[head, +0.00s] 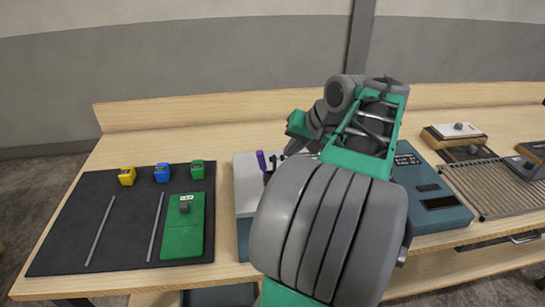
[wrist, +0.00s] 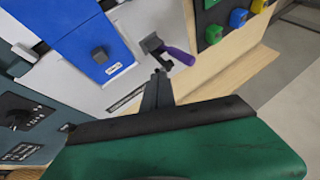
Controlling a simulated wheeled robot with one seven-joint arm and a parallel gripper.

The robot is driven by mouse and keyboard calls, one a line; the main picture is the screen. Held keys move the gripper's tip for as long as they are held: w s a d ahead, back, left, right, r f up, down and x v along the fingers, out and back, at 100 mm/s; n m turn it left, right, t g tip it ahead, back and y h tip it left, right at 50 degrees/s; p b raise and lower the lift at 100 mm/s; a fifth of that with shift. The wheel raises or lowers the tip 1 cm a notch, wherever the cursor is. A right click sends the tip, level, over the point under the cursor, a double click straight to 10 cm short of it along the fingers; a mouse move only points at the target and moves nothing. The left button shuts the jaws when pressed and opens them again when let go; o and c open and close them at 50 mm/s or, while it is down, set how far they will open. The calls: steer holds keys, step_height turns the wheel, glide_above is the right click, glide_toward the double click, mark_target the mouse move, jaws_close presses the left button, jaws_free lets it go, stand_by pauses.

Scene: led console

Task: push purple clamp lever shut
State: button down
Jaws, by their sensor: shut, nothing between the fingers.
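The purple clamp lever (wrist: 178,56) stands out from its dark clamp bracket (wrist: 152,43) on the pale console top (wrist: 125,85). In the head view the purple lever (head: 262,161) shows upright, just left of my arm. My gripper (wrist: 161,72) is shut and empty. Its fingertips are close beside the lever and bracket in the wrist view; I cannot tell whether they touch. In the head view my arm hides the fingertips and most of the clamp.
A blue plate (wrist: 85,40) with a dark knob lies beside the clamp. A dark mat (head: 70,225) at left holds yellow, blue and green blocks, rods and a green plate (head: 182,240). A ribbed grey tray (head: 490,187) is at right.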

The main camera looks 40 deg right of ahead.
mark_target(262, 164)
steer(key=w+a+f, duration=0.2)
steer(key=w+f, duration=0.1)
steer(key=w, duration=0.1)
steer(key=shift+w+a, duration=0.2)
steer(key=shift+w, duration=0.15)
steer(key=shift+w, duration=0.1)
steer(key=shift+a+f+b, duration=0.1)
steer(key=shift+b, duration=0.3)
